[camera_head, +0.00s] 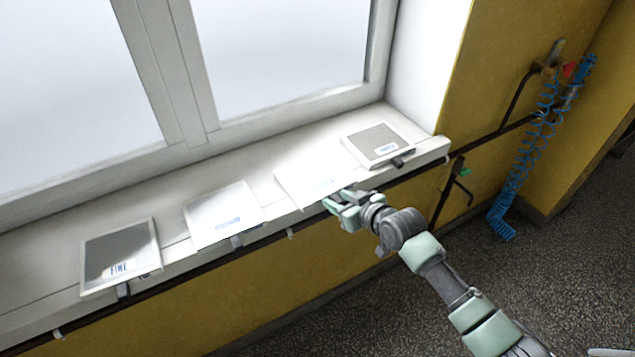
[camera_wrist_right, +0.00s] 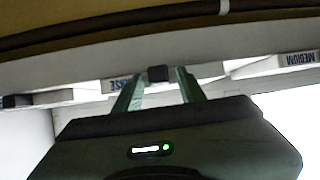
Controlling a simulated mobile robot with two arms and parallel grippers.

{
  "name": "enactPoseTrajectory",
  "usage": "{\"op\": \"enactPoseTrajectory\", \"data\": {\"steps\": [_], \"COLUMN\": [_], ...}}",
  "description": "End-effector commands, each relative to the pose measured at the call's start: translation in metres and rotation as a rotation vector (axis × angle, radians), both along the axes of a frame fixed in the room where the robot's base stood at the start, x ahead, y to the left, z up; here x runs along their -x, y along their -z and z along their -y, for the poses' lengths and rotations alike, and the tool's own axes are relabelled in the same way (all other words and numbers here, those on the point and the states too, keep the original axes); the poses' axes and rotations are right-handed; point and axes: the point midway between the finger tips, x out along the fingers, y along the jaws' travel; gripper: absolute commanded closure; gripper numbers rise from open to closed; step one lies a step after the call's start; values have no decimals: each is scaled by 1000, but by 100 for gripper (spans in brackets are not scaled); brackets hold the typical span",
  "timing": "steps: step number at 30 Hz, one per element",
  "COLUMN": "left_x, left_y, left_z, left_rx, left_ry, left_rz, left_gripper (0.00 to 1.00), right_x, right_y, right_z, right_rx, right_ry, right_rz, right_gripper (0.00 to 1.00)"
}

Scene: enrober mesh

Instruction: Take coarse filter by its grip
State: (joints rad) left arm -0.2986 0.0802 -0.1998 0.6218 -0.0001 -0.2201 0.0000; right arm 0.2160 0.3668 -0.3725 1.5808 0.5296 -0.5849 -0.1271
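The coarse filter (camera_head: 300,184) is a flat, pale framed panel lying on the white sill, third from the left in the head view and washed out by glare. In the right wrist view its front edge carries a partly covered label (camera_wrist_right: 118,84) ending in "RSE". Its small black grip (camera_wrist_right: 157,73) sticks out from that edge. My right gripper (camera_head: 336,199) is at the filter's front edge. In the wrist view the open right gripper (camera_wrist_right: 158,84) has one finger on each side of the grip, with visible gaps. My left gripper is not in view.
Other filters lie on the sill: one labelled FINE (camera_head: 103,250), a pale one (camera_head: 215,205) beside it, and a grey one (camera_head: 378,140) at the right. A dark pipe (camera_head: 262,233) runs below the sill edge. A blue coiled hose (camera_head: 530,150) hangs at right.

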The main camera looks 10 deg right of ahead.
Motion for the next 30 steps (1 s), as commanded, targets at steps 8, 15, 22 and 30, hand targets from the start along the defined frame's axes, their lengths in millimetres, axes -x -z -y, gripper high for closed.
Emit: {"op": "enactPoseTrajectory", "data": {"steps": [8,15,22,30], "left_x": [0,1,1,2], "left_y": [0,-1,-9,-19], "left_z": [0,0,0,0], "left_rx": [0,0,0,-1], "left_ry": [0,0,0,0], "left_rz": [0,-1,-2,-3], "left_gripper": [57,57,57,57], "right_x": [0,1,12,27], "right_y": [0,-1,-2,-2], "right_z": [0,0,6,12], "right_rx": [0,0,1,1], "right_ry": [0,0,1,0], "right_rz": [-1,1,-1,-1], "right_gripper": [82,100,100,100]}}
